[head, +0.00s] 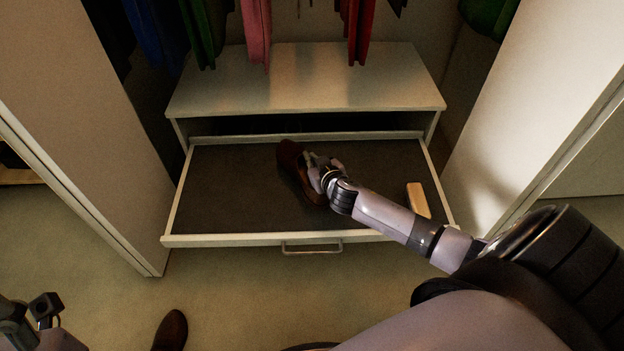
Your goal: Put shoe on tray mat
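A brown shoe (289,160) is over the dark mat (230,185) that lines the pulled-out drawer, a little right of its middle. My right gripper (312,162) is at the right side of this shoe, touching or very close to it. Its fingers are small and partly hidden, so I cannot tell whether they grip the shoe. I also cannot tell whether the shoe rests fully on the mat. A second brown shoe (171,330) is on the floor at the bottom edge, partly cut off. My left gripper (46,308) is at the lower left corner, away from both shoes; its fingers are unclear.
A light wooden block-like object (417,200) lies at the drawer's right side. The drawer front has a metal handle (312,248). A white shelf top (305,80) is behind, with clothes (255,30) hanging above. White panels flank the drawer. The mat's left half is clear.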

